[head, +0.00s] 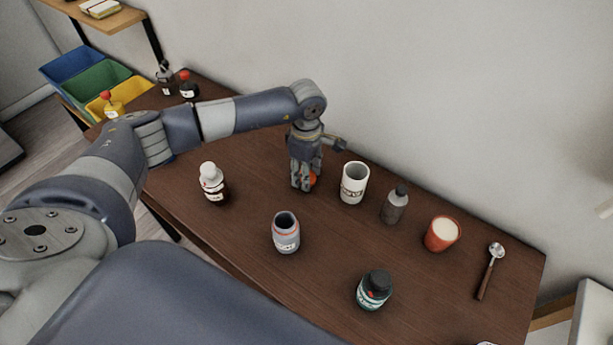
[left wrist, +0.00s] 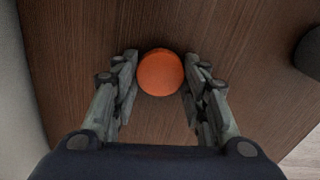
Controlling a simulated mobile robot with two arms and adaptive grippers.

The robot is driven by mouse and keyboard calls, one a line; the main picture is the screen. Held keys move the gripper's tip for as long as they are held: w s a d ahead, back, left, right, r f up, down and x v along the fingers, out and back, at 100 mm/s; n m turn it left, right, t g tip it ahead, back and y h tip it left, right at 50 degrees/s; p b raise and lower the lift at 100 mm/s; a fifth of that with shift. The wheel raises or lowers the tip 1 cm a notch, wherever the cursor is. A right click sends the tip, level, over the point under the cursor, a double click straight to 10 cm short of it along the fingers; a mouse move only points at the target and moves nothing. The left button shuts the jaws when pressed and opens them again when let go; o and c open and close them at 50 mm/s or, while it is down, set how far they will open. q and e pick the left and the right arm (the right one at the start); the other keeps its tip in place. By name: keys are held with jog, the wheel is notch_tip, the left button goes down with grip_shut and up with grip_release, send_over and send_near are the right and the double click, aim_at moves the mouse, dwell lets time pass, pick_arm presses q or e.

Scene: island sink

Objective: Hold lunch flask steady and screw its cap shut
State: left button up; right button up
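The lunch flask appears to be the grey open-topped jar (head: 286,235) with an orange ring at its neck and a pale label, standing upright near the table's front. An orange round cap (left wrist: 160,72) lies on the table in the left wrist view. In the head view it is mostly hidden behind the fingers, with a bit of orange (head: 313,180) showing. My left gripper (head: 301,186) points down over the cap. In the left wrist view its fingers (left wrist: 161,68) are apart on either side of the cap, with very little gap. Contact is not clear. My right gripper is not in view.
A dark-lidded jar (head: 374,290) is in front, a white-capped brown bottle (head: 213,184) at left. Coloured bins (head: 95,85) stand beyond the left end.

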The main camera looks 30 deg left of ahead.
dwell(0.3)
pick_arm(q)
notch_tip(320, 180, up, 10)
jog(key=b, duration=0.2)
dwell(0.4)
